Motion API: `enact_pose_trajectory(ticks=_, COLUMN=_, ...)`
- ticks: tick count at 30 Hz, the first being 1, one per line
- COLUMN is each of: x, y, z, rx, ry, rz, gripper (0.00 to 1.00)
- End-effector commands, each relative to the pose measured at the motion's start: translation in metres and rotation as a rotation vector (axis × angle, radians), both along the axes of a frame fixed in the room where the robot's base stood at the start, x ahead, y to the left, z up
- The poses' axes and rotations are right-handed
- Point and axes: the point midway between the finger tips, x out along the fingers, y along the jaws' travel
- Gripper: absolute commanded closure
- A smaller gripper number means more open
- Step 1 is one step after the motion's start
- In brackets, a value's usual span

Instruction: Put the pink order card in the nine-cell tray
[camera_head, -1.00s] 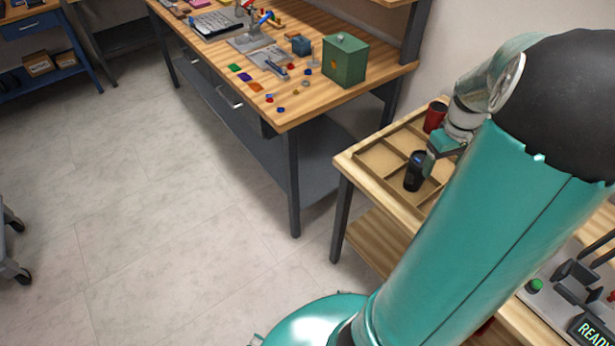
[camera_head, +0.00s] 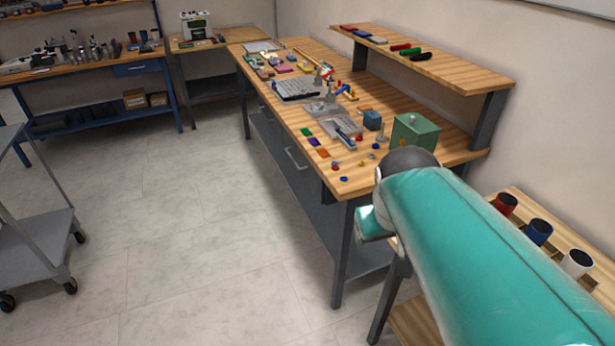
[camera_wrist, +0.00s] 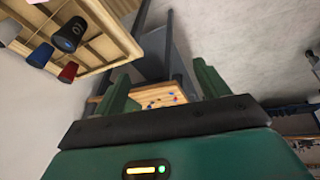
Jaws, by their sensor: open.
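Small pink pieces lie among other items at the far part of the long workbench; one pink piece (camera_head: 283,69) may be the order card, but it is too small to tell. The nine-cell tray (camera_wrist: 101,45) is at the upper left of the wrist view, with cups in some cells. In the head view my arm hides most of it. My gripper (camera_wrist: 163,82) is open, with nothing between its fingers, away from the tray. In the head view my arm hides its fingers.
Red (camera_head: 505,204), blue (camera_head: 538,232) and white (camera_head: 577,263) cups stand at the tray; a black cup (camera_wrist: 69,36) shows in the wrist view. A green box (camera_head: 414,133) stands at the workbench's near end. A grey cart (camera_head: 40,240) is at left. The floor between is clear.

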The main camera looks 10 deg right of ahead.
Motion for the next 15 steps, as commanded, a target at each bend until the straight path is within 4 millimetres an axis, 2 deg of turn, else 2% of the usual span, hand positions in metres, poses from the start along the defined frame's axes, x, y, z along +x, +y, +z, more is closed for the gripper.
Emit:
enact_pose_trajectory(ticks=1, x=-0.005, y=0.016, z=0.004, rx=0.013, ry=-0.029, rz=0.022, gripper=0.26)
enact_pose_trajectory(ticks=6, x=-0.023, y=0.056, z=0.011, rx=0.076, ry=-0.105, rz=0.066, gripper=0.26)
enact_pose_trajectory(ticks=10, x=-0.035, y=0.076, z=0.013, rx=0.123, ry=-0.142, rz=0.091, gripper=0.26)
enact_pose_trajectory(ticks=15, x=-0.041, y=0.086, z=0.013, rx=0.150, ry=-0.157, rz=0.102, gripper=0.26)
